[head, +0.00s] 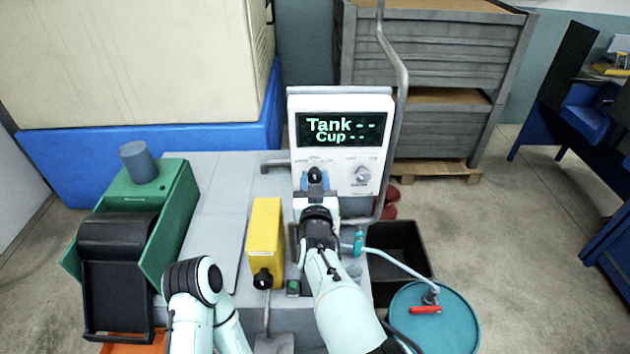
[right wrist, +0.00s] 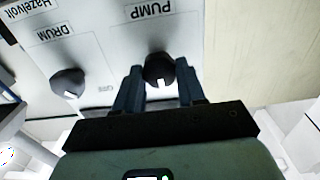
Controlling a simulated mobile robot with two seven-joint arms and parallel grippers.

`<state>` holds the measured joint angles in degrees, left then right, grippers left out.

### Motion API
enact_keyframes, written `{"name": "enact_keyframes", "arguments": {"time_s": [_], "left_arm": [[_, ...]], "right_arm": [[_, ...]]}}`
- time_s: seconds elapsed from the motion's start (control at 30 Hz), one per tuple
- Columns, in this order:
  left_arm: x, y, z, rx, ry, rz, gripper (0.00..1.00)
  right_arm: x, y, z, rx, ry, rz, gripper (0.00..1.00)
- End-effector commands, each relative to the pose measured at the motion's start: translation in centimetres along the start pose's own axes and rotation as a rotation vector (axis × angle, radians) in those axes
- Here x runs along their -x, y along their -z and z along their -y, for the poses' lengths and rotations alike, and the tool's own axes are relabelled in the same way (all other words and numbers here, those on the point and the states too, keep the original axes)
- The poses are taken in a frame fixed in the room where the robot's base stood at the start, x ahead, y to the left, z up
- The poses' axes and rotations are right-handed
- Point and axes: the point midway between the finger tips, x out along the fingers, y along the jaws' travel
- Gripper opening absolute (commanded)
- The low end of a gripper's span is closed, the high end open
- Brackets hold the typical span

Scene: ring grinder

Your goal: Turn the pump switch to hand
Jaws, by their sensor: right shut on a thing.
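The pump switch (head: 315,174) is a black knob at the left of the white control panel (head: 345,204), below the display. In the right wrist view, which is upside down, the black knob (right wrist: 158,69) sits under the word PUMP with a white mark on its lower edge. My right gripper (head: 315,184) is at the panel; in the wrist view its two blue fingers (right wrist: 160,88) stand on either side of the knob, closed on it. The small position labels at the knob are too blurred to read, partly hidden by the gripper. My left gripper is out of view.
The drum knob (head: 361,175) is right of the pump switch, also seen in the wrist view (right wrist: 67,82). A display (head: 342,130) reads Tank and Cup with dashes. A yellow box (head: 263,240) stands left of my right arm; a teal drum (head: 435,325) stands right.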

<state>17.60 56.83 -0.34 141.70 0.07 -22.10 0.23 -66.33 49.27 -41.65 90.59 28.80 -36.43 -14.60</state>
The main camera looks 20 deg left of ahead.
Motion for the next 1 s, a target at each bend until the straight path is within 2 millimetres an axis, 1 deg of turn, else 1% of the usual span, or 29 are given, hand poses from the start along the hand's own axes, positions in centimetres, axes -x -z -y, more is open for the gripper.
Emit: {"name": "enact_keyframes", "arguments": {"time_s": [0.17, 0.7, 1.0], "left_arm": [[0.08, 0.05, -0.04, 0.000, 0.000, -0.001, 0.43], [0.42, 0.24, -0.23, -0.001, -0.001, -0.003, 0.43], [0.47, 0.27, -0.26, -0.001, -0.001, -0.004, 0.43]], "right_arm": [[-0.01, 0.09, 0.06, 0.124, 0.001, -0.001, 0.09], [-0.01, 0.04, 0.17, 0.613, 0.000, -0.002, 0.09], [-0.01, 0.00, 0.20, 0.797, 0.000, -0.002, 0.09]]}}
